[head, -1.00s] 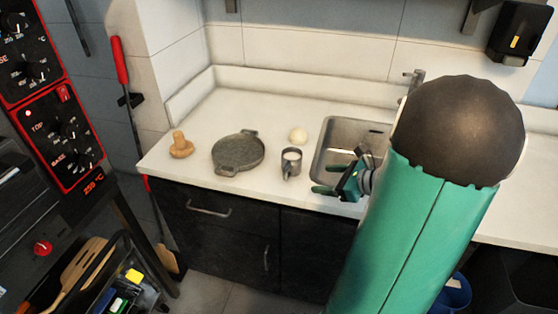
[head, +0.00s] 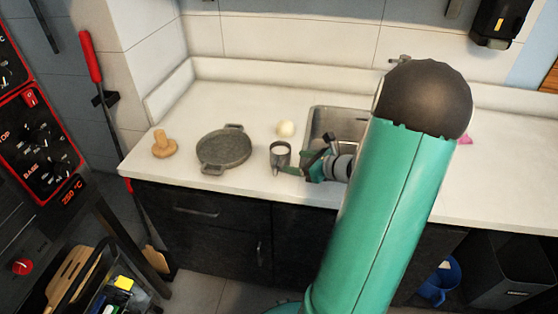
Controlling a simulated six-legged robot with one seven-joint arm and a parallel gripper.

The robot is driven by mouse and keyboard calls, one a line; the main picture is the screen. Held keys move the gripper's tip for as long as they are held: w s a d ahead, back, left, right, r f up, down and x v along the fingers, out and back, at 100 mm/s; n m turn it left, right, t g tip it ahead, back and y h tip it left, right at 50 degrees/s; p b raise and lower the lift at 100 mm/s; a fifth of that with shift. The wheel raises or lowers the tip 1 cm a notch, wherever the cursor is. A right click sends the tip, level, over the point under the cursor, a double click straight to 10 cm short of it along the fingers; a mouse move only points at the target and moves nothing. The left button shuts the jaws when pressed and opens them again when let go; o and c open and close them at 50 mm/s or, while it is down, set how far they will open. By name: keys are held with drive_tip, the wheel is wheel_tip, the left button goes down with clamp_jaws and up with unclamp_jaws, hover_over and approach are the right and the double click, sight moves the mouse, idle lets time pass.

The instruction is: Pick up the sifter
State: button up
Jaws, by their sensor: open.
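The sifter appears to be the small grey metal cup (head: 280,152) standing upright on the white counter, left of the sink. Its round rim faces up and its lower right side is close to my fingers. The near finger reaches by the cup's lower side. I cannot tell whether it touches the cup or whether the cup lies between the fingers.
A round grey stone pan (head: 223,150) with two handles lies left of the cup. A wooden press (head: 163,145) stands farther left. The steel sink (head: 318,128) is to the right, partly hidden by my arm.

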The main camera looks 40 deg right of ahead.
sight(288, 159)
drive_tip(key=x, duration=0.5)
drive_tip(key=shift+w, duration=0.3)
drive_tip(key=shift+s+r, duration=0.1)
drive_tip(key=shift+s, duration=0.05)
drive_tip(key=c, duration=0.8)
drive_tip(key=shift+r, duration=0.1)
